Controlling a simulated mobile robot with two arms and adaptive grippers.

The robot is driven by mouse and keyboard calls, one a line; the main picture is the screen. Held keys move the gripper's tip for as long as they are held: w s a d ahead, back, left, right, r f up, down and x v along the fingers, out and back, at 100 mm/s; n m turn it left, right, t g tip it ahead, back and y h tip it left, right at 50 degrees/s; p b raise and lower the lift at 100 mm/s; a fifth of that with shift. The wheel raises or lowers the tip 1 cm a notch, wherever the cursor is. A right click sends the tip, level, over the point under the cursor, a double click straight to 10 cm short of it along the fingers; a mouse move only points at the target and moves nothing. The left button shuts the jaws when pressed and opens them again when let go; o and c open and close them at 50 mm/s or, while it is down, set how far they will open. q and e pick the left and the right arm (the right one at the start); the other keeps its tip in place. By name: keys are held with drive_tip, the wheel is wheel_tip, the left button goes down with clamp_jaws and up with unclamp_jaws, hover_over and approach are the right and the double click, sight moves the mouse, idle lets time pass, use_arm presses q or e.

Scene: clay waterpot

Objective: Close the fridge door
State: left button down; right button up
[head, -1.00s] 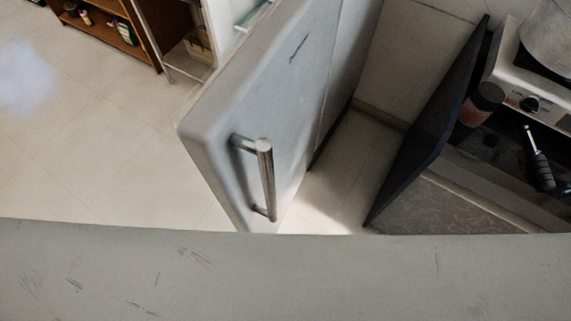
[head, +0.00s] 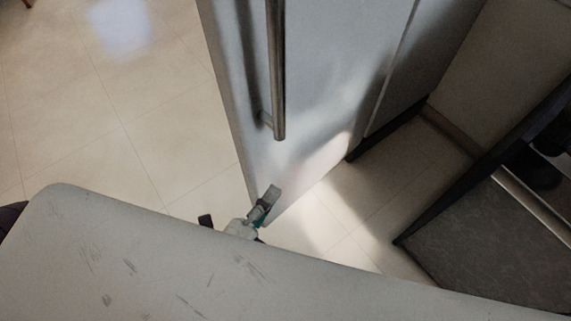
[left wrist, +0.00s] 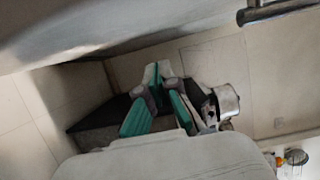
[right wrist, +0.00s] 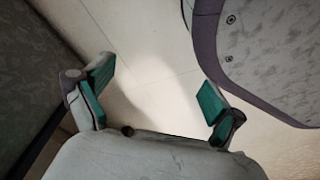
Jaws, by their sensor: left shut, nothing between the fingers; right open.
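The fridge door (head: 330,70) is a pale grey panel standing upright in the head view, its outer face towards me. Its metal bar handle (head: 277,80) runs down near the free edge. The fridge body is not visible, so I cannot tell the gap. My left gripper (head: 270,199) is shut and empty, below the handle near the door's lower corner; I cannot tell if it touches. In the left wrist view its fingers (left wrist: 160,80) are seen, with the handle (left wrist: 270,10) at top right. My right gripper (right wrist: 155,88) is open and empty over the floor.
Tiled floor (head: 130,130) is clear left of the door. A dark-edged counter unit (head: 490,240) stands at the right, with a strip of floor between it and the door. My own pale body fills the bottom of the head view.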

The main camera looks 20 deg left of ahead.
sight(282, 148)
use_arm(q)
drive_tip(key=w, duration=1.1)
drive_tip(key=shift+w+a+r, duration=0.15)
drive_tip(key=shift+w+a, duration=0.1)
drive_tip(key=shift+w, duration=0.1)
drive_tip(key=shift+a, duration=0.1)
use_arm(e)
drive_tip(key=shift+w+a+r, duration=0.15)
drive_tip(key=shift+w+r, duration=0.7)
drive_tip(key=shift+w, duration=0.1)
use_arm(q)
drive_tip(key=shift+a, duration=0.1)
use_arm(e)
drive_tip(key=shift+s, duration=0.2)
